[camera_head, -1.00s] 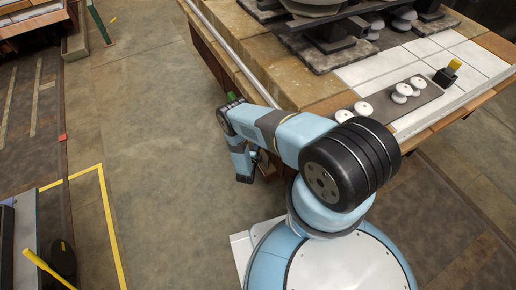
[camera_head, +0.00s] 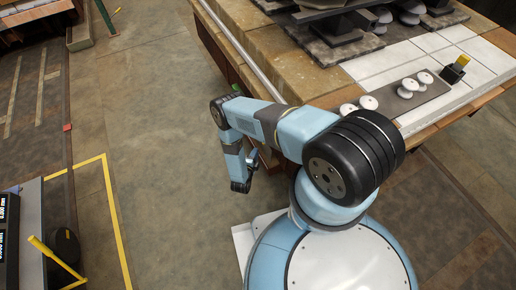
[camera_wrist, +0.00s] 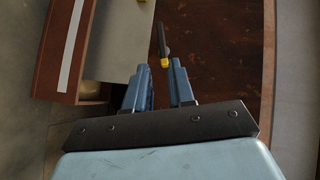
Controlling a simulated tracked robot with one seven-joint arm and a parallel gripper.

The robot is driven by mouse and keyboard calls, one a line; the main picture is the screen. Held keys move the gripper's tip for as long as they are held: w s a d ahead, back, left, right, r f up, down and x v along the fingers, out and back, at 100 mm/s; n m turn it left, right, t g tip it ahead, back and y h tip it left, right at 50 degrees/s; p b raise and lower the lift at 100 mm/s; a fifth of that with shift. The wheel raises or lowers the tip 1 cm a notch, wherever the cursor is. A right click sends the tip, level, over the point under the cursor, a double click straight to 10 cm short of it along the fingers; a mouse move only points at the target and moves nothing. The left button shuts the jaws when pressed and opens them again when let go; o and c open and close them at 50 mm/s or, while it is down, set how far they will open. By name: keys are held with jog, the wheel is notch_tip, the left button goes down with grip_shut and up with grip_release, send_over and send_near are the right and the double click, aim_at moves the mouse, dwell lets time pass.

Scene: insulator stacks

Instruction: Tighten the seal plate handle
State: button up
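In the wrist view a dark, thin bar with a yellow end (camera_wrist: 163,42) lies beyond my gripper (camera_wrist: 159,68), roughly in line with the gap between its fingers. It could be the seal plate handle, but I cannot be sure. My gripper's two blue fingers are apart, with nothing visibly held between them. The bar appears in front of a brown, stained panel (camera_wrist: 220,60). In the head view my arm bends down beside the workbench's left side, and the bar cannot be made out there.
The workbench (camera_head: 290,70) fills the upper right, with white insulator discs (camera_head: 408,88) and a yellow-topped black block (camera_head: 453,70) on it. A yellow handle (camera_head: 52,258) stands at lower left beside a display (camera_head: 8,235). The floor (camera_head: 160,140) left of my arm is clear.

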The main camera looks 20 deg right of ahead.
jog(key=shift+v, duration=1.55)
